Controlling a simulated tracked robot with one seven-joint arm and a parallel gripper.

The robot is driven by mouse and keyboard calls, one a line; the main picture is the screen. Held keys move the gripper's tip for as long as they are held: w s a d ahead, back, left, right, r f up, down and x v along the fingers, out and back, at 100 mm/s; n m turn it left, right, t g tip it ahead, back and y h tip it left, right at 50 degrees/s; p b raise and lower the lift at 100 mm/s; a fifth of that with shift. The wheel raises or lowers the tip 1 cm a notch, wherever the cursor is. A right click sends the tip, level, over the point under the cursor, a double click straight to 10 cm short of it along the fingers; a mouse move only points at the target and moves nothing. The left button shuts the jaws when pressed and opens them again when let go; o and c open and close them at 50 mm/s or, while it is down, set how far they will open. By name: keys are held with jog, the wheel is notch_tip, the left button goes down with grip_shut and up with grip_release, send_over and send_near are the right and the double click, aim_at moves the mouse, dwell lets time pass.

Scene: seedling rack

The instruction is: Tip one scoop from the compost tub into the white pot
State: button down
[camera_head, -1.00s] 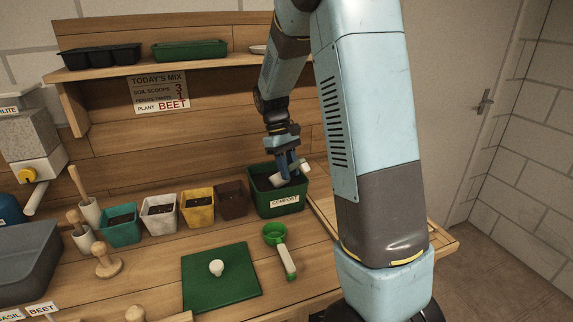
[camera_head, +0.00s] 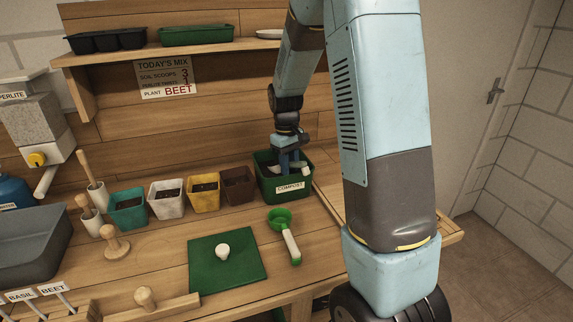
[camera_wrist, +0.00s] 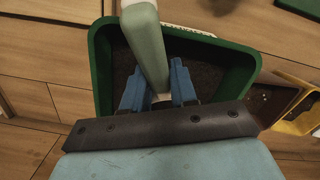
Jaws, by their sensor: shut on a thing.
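The dark green compost tub (camera_head: 266,188) stands at the right end of the row of pots, with a COMPOST label on its front. It holds dark compost. My gripper (camera_head: 287,166) reaches down into the tub. In the wrist view its blue fingers (camera_wrist: 158,88) are shut on the pale handle of a scoop (camera_wrist: 148,45), over the tub. The scoop's bowl is hidden, and I cannot tell whether it is filled. The white pot (camera_head: 167,204) stands upright in the row, left of the yellow pot, with dark soil showing inside.
A yellow pot (camera_head: 204,200) and a brown pot (camera_head: 238,186) stand between the white pot and the tub. A teal pot (camera_head: 127,215) is on the far left.

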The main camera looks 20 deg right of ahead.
jog(key=shift+s+d+f+t+y, duration=0.2)
jog(key=shift+t+y, duration=0.1)
jog(key=shift+t, duration=0.5)
jog(key=shift+s+d+r+t+y, duration=0.15)
jog(key=shift+s+r+t, duration=0.2)
jog(key=shift+r, duration=0.65)
jog(key=shift+s+r+t+y, duration=0.15)
jog(key=shift+r+t, duration=0.3)
jog(key=shift+r, duration=0.6)
jog(key=shift+s+d+r+t+y, duration=0.15)
jog(key=shift+r+t, duration=0.25)
jog(key=shift+r, duration=0.6)
jog(key=shift+t+y, duration=0.35)
jog(key=shift+t, duration=0.25)
jog(key=shift+a+v, duration=0.15)
jog(key=shift+v, duration=0.85)
jog(key=shift+a+v, duration=0.15)
jog(key=shift+v, duration=0.9)
jog(key=shift+w+r, duration=0.1)
jog(key=shift+w, duration=0.1)
